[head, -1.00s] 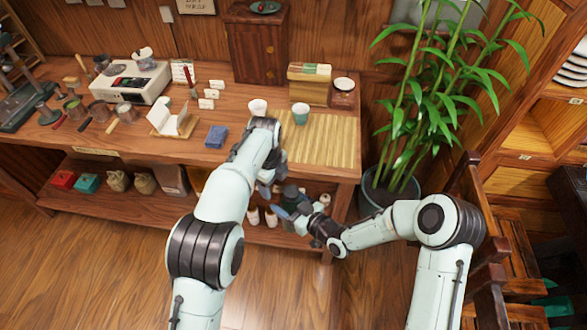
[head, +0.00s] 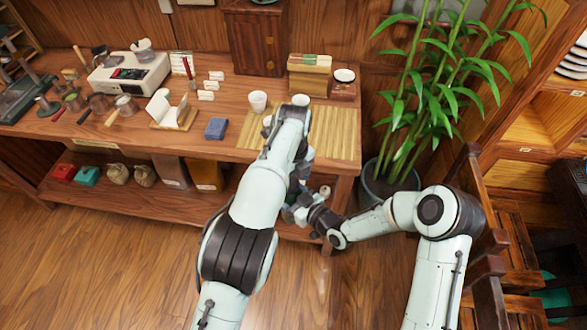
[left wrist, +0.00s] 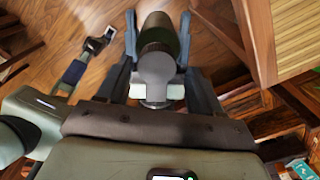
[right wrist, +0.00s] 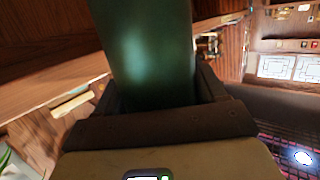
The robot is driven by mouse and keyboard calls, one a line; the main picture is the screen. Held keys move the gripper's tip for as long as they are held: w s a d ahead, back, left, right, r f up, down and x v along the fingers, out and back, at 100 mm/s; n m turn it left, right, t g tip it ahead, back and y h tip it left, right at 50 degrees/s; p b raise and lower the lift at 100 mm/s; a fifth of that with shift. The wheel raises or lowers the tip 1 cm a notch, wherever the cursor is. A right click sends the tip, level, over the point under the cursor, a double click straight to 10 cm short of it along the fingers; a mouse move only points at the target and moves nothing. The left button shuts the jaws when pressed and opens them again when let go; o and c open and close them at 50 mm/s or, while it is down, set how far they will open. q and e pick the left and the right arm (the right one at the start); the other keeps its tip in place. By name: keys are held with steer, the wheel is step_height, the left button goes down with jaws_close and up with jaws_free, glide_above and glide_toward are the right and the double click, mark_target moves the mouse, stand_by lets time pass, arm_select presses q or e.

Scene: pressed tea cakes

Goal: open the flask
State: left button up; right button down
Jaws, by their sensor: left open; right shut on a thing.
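The flask is a dark green cylinder (right wrist: 150,50) filling the middle of the right wrist view. My right gripper (right wrist: 158,88) is shut around its body and holds it below the tabletop's level, in front of the table. In the left wrist view the flask's dark body (left wrist: 158,30) and a grey rounded part (left wrist: 157,68), seemingly its lid, lie between the fingers of my left gripper (left wrist: 158,22). The left gripper is open, with a finger on each side; I cannot tell whether they touch. In the head view my left arm hides the flask.
A potted plant (head: 392,185) stands at right. The floor in front is free.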

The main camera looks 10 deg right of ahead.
arm_select(q)
steer(key=shift+f, duration=0.4)
